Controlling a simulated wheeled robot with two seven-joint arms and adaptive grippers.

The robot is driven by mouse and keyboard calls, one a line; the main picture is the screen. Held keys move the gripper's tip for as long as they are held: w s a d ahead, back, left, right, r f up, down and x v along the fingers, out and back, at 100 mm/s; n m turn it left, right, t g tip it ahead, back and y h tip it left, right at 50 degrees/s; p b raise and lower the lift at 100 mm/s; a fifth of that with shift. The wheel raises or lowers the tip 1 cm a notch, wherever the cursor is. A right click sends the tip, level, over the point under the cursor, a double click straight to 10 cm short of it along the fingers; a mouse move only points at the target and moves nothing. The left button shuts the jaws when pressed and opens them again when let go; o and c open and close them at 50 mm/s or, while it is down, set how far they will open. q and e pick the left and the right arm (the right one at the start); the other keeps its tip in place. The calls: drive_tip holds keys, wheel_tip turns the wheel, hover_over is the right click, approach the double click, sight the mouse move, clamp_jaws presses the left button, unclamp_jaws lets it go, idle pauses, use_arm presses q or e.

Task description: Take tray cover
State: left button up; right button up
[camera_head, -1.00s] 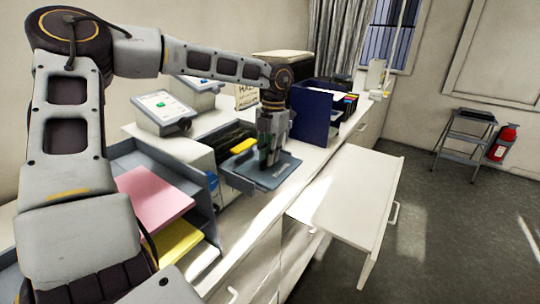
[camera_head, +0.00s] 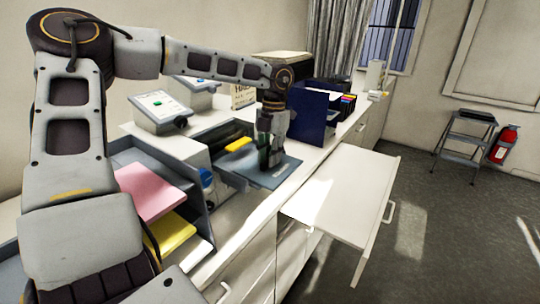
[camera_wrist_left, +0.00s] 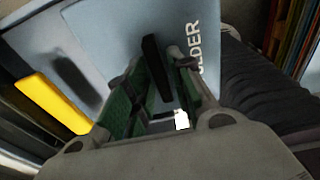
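The tray cover is a flat blue-grey plate (camera_head: 285,168) lying at the front of the counter. It fills much of the upper left wrist view (camera_wrist_left: 110,30), with white lettering partly hidden by a finger. A dark upright bar (camera_wrist_left: 157,68) rises from it. My left gripper (camera_head: 270,160) points down over the cover. In the wrist view its green-padded fingers (camera_wrist_left: 165,85) stand close on both sides of the bar and look shut on it; the exact contact is hard to see. My right gripper is out of view.
A yellow item (camera_head: 238,144) sits left of the cover by a dark open tray. Paper shelves with pink (camera_head: 150,190) and yellow sheets stand at left. A blue folder holder (camera_head: 315,115) stands just right of the gripper. An open drawer (camera_head: 340,195) juts out in front.

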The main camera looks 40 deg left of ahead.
use_arm(q)
drive_tip(key=shift+o, duration=0.7)
wheel_tip(320, 180, up, 12)
drive_tip(key=w, duration=0.1)
drive_tip(key=shift+w, duration=0.25)
drive_tip(key=shift+f, duration=0.15)
idle(0.6)
